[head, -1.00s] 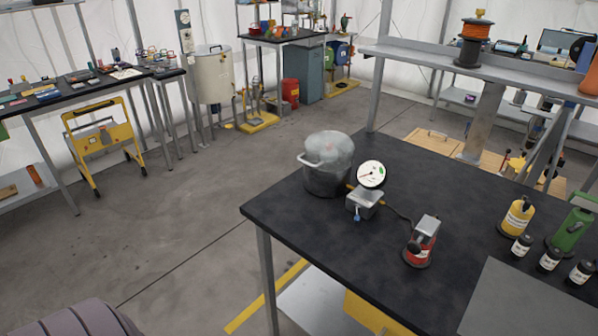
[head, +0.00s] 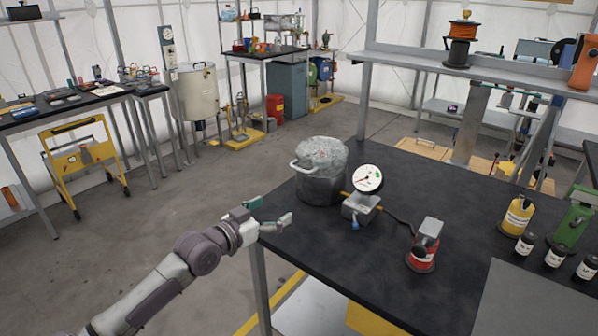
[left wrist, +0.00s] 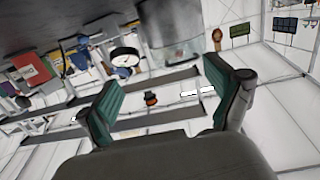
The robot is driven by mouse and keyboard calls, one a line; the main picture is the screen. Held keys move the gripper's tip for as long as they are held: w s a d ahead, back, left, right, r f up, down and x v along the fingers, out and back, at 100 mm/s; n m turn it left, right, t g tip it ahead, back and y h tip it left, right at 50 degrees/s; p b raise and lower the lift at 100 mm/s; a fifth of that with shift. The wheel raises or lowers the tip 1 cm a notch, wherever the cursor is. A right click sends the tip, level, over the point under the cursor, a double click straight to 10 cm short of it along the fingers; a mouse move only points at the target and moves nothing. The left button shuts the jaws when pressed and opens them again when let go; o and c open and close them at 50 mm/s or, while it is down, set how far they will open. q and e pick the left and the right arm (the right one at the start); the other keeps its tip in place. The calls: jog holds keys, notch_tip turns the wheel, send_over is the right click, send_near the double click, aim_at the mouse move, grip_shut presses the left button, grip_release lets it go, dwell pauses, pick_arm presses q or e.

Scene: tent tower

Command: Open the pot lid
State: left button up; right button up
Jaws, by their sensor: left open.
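The grey metal pot (head: 321,190) stands upright on the dark table, near its far left corner. Its domed, mottled grey lid (head: 322,153) sits on top, and a pale side handle (head: 306,168) sticks out at the pot's left. My left gripper (head: 271,212) is open and empty at the table's left edge, in front and to the left of the pot, apart from it. In the left wrist view its green-padded fingers (left wrist: 160,75) are spread, with the pot (left wrist: 172,42) beyond them. My right gripper is not in view.
A dial gauge (head: 367,179) on a metal block stands close to the pot's right. A red device (head: 423,250) is joined to it by a cable. The black table (head: 440,185) is clear behind the gauge.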

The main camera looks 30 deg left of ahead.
aim_at(300, 170)
pick_arm(q)
notch_tip(300, 170, up, 4)
jog(key=w+a+t, duration=0.1)
jog(key=w+a, duration=0.1)
jog(key=a, duration=0.1)
jog(key=shift+n+y, duration=0.3)
jog(key=w, duration=0.4)
jog(key=w+d, duration=0.1)
jog(key=w, duration=0.7)
jog(key=shift+w+d+f, duration=0.2)
jog(key=shift+w+f, duration=0.05)
jog(key=shift+w, duration=0.15)
